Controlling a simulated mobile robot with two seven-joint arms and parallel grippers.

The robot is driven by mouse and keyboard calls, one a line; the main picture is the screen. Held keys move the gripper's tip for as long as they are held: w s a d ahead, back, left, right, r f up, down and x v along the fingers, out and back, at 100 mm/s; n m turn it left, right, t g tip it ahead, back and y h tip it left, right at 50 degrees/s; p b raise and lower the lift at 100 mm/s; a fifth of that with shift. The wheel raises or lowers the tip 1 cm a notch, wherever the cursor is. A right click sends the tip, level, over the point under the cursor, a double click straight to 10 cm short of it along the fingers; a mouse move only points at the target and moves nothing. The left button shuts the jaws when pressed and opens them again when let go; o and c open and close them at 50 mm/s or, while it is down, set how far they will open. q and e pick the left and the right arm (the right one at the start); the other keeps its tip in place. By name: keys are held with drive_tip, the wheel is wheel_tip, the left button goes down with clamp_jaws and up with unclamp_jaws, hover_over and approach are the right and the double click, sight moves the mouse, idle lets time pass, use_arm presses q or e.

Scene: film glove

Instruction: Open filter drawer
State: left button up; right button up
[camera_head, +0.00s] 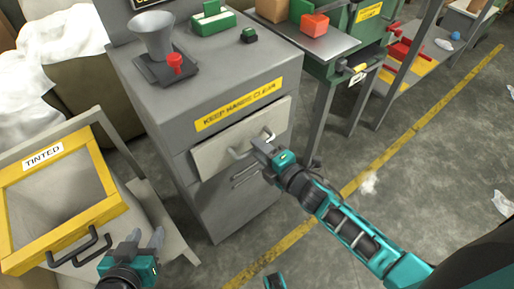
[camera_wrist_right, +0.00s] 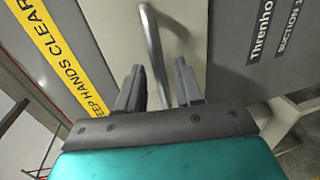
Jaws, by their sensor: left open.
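The grey cabinet (camera_head: 222,82) has a pale drawer front (camera_head: 215,153) below a yellow "KEEP HANDS CLEAR" strip. The drawer front stands slightly proud of the cabinet face; how far it is out is hard to tell. Its metal bar handle (camera_head: 236,153) also shows in the right wrist view (camera_wrist_right: 152,35). My right gripper (camera_head: 264,143) is at the handle. In the right wrist view, its two fingers (camera_wrist_right: 159,88) are apart, one on each side of the bar, with gaps visible. My left gripper (camera_head: 147,240) is open and empty at lower left, away from the drawer.
A yellow-framed bin marked "TINTED" (camera_head: 85,212) with a dark handle stands at left, close to my left gripper. A funnel (camera_head: 153,35) and green items sit on the cabinet. A green workbench (camera_head: 340,72) stands to its right. The floor at right is largely clear.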

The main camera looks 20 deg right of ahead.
drive_tip(key=shift+x, duration=0.9)
clamp_jaws()
drive_tip(key=shift+s, duration=0.1)
